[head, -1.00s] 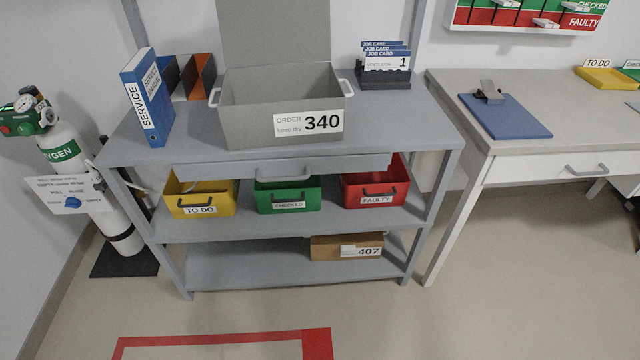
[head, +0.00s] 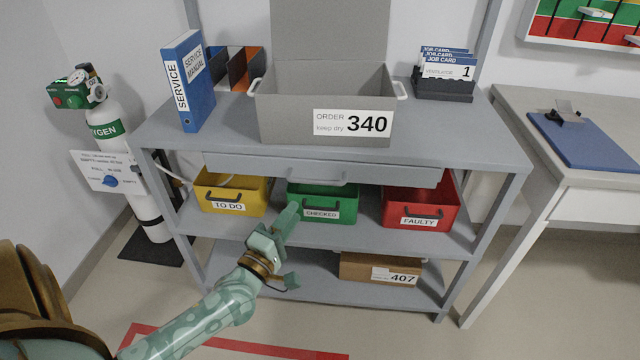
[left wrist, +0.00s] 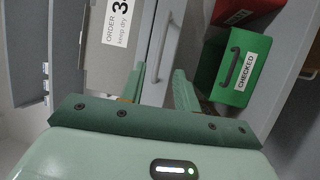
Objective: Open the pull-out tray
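The pull-out tray (head: 405,174) is a shallow grey drawer under the top of the grey shelf. It looks pushed in, with a grey bar handle (head: 317,180) at the middle of its front. My left gripper (head: 294,247) is in front of the shelf, below the handle and apart from it in the head view. Its two fingers are spread and empty. In the left wrist view the open fingers (left wrist: 160,78) point toward the grey tray front, with the green bin (left wrist: 232,68) to their right. My right gripper is not in view.
Below the tray stand yellow (head: 230,193), green (head: 335,204) and red (head: 420,206) bins. A grey order box (head: 285,125) and a blue service manual (head: 190,85) stand on top. A cardboard box (head: 355,267) is lower down. An oxygen cylinder (head: 135,180) stands left, a desk right.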

